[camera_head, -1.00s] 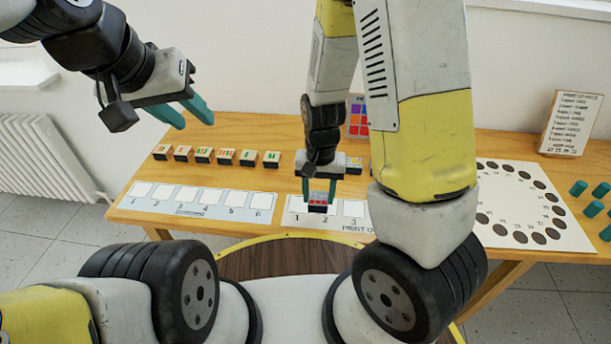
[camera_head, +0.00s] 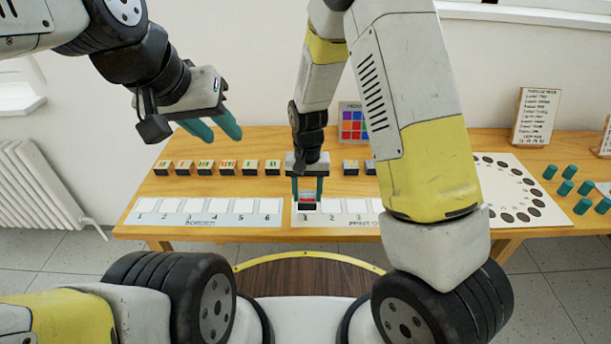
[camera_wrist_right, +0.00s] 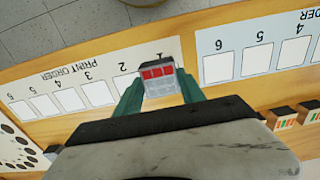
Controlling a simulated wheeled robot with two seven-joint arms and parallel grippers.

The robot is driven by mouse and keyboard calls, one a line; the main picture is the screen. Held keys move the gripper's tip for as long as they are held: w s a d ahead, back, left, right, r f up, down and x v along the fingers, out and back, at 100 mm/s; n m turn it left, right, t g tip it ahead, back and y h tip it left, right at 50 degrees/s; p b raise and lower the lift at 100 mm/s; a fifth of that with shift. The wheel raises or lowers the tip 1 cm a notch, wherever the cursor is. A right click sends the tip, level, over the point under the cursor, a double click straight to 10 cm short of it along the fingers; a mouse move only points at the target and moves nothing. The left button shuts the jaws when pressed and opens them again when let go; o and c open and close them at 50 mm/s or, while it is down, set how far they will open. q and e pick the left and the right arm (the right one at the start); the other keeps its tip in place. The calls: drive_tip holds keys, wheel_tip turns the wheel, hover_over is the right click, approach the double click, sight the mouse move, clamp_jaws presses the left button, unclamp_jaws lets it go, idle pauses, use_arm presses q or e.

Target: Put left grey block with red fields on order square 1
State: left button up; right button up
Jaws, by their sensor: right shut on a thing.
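The grey block with red fields (camera_head: 307,204) is between the fingers of my right gripper (camera_head: 307,196). In the right wrist view this block (camera_wrist_right: 157,86) shows a red row and paler grey fields, with a finger on each side. It is over square 1 of the print order strip (camera_wrist_right: 75,68), covering most of that square. I cannot tell whether it touches the strip. The print order strip (camera_head: 320,219) lies at the table's front edge. My left gripper (camera_head: 213,131) is open and empty, raised left of the right gripper.
The border strip (camera_head: 190,219) lies to the left. Several patterned blocks (camera_head: 228,167) stand in a row behind it, and a grey block (camera_head: 350,167) stands behind the print order strip. A colour chart (camera_head: 353,122) stands at the back. Green cylinders (camera_head: 566,187) are at the right.

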sight(305, 195)
drive_tip(key=w, duration=0.3)
drive_tip(key=shift+w+a+f, duration=0.1)
drive_tip(key=shift+a+f, duration=0.1)
drive_tip(key=shift+a, duration=0.05)
drive_tip(key=shift+f, duration=1.7)
drive_tip(key=shift+f, duration=0.15)
drive_tip(key=o, duration=1.4)
drive_tip(key=shift+c, duration=0.2)
